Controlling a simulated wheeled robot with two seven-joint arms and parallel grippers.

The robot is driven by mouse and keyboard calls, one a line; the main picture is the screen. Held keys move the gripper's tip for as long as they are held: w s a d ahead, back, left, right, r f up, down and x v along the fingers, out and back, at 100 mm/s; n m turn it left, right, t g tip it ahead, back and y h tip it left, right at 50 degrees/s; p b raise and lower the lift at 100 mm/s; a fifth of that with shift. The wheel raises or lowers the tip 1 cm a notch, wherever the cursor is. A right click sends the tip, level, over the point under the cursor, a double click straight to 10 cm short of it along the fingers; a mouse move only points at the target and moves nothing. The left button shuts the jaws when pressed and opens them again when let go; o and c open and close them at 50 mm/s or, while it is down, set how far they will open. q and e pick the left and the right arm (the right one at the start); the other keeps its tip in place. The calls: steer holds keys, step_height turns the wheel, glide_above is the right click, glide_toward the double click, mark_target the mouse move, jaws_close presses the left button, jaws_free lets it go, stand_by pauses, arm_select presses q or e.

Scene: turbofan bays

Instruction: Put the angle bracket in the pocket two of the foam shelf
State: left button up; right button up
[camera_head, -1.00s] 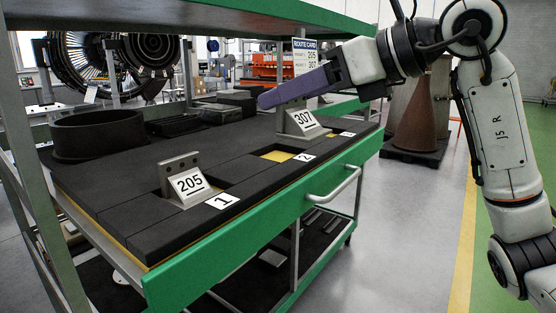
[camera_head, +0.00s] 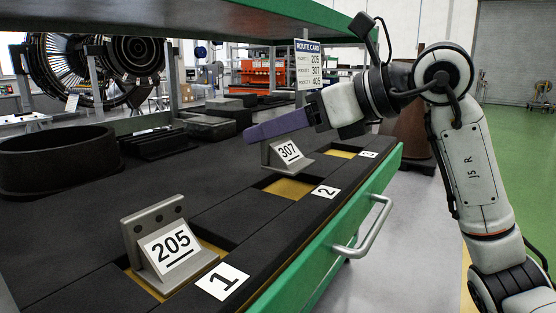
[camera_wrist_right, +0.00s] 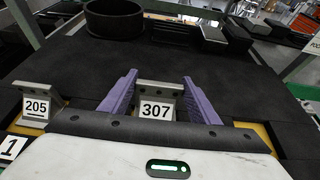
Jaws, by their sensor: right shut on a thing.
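The grey angle bracket labelled 307 (camera_head: 287,153) is between the purple fingers of my right gripper (camera_head: 276,124), which is shut on it. In the right wrist view, the bracket (camera_wrist_right: 156,105) sits upright between both fingers (camera_wrist_right: 158,97). In the head view, it appears just behind pocket two (camera_head: 288,189), an empty yellow-bottomed recess beside the label 2. I cannot tell whether its base touches the foam shelf (camera_head: 120,200). Another angle bracket, labelled 205 (camera_head: 168,246), stands in pocket one beside the label 1; it also shows in the wrist view (camera_wrist_right: 36,107). My left gripper is out of view.
Pocket three (camera_head: 341,153) shows yellow beyond pocket two. A black ring (camera_head: 58,158) and dark blocks (camera_head: 205,127) occupy the shelf's back. The green drawer front with its handle (camera_head: 370,228) borders the near edge. A green-edged upper shelf (camera_head: 200,14) hangs overhead. A route card (camera_head: 308,66) stands behind.

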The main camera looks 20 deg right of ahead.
mark_target(288, 150)
steer(key=shift+f, duration=2.15)
steer(key=shift+f+b, duration=0.1)
steer(key=shift+b, duration=0.25)
steer(key=o, duration=1.2)
steer(key=shift+f, duration=0.1)
steer(key=shift+s+d+r, duration=0.1)
steer(key=shift+d+r, duration=0.05)
steer(key=shift+r, duration=0.1)
steer(key=v, duration=1.1)
steer(key=shift+s+d+r, duration=0.15)
steer(key=shift+s+r, duration=0.05)
